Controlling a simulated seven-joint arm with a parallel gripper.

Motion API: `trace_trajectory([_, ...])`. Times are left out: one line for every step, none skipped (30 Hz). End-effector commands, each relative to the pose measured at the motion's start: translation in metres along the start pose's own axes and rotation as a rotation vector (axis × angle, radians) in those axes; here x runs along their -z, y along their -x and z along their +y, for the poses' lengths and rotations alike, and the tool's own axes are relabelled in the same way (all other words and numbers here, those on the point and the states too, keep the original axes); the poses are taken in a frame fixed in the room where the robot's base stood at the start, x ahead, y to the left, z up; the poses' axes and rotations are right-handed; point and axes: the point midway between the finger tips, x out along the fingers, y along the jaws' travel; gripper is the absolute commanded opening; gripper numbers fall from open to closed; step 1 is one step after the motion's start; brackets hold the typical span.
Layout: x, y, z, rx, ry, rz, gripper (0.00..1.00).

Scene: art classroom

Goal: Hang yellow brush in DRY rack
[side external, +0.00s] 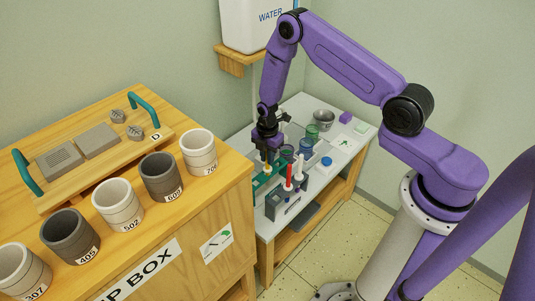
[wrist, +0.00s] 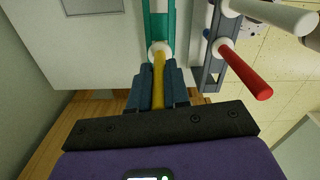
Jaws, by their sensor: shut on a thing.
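My gripper (side external: 268,152) is shut on the yellow brush (wrist: 158,78), whose handle runs between the two fingers (wrist: 153,88) in the wrist view. In the side view only a little yellow (side external: 267,168) shows below the fingers. The pale far end of the brush is at the green rack (wrist: 158,22); I cannot tell whether it is seated in it or just above it. The green rack also shows in the side view (side external: 262,186). A grey rack (side external: 274,206) stands beside it. No DRY label is readable on either rack.
A red brush (wrist: 245,70) and a white brush (wrist: 275,14) stand in the grey rack, close to the right of my gripper. Glass jars (side external: 306,146), a metal cup (side external: 324,119) and a blue lid (side external: 326,161) are on the white table. A wooden box with numbered cups (side external: 160,176) stands at left.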

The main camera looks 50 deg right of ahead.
Motion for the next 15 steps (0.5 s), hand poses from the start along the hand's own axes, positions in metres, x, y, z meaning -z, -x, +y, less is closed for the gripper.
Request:
trace_trajectory([0.0,-0.002,0.0,0.0,0.0,0.0,0.0])
trace_trajectory([0.0,-0.003,0.0,0.0,0.0,0.0,0.0])
trace_trajectory([0.0,-0.004,0.0,0.0,0.0,0.0,0.0])
trace_trajectory([0.0,-0.004,0.0,0.0,0.0,0.0,0.0])
trace_trajectory([0.0,-0.005,0.0,0.0,0.0,0.0,0.0])
trace_trajectory([0.0,-0.007,0.0,0.0,0.0,0.0,0.0])
trace_trajectory([0.0,-0.008,0.0,0.001,0.0,0.0,0.0])
trace_trajectory([0.0,-0.009,0.0,0.001,0.0,0.0,0.0])
trace_trajectory([0.0,-0.01,0.0,0.001,0.0,0.0,0.0])
trace_trajectory([0.0,-0.011,-0.001,0.001,0.0,0.0,0.0])
trace_trajectory([0.0,-0.011,0.0,0.001,0.0,0.0,0.0])
trace_trajectory([0.0,-0.012,0.0,0.001,0.0,0.0,0.0])
trace_trajectory([0.0,-0.013,0.0,0.0,0.0,0.0,0.0])
trace_trajectory([0.0,-0.013,0.0,0.0,0.0,0.0,0.0])
trace_trajectory([0.0,-0.014,0.0,0.0,0.0,0.0,0.0])
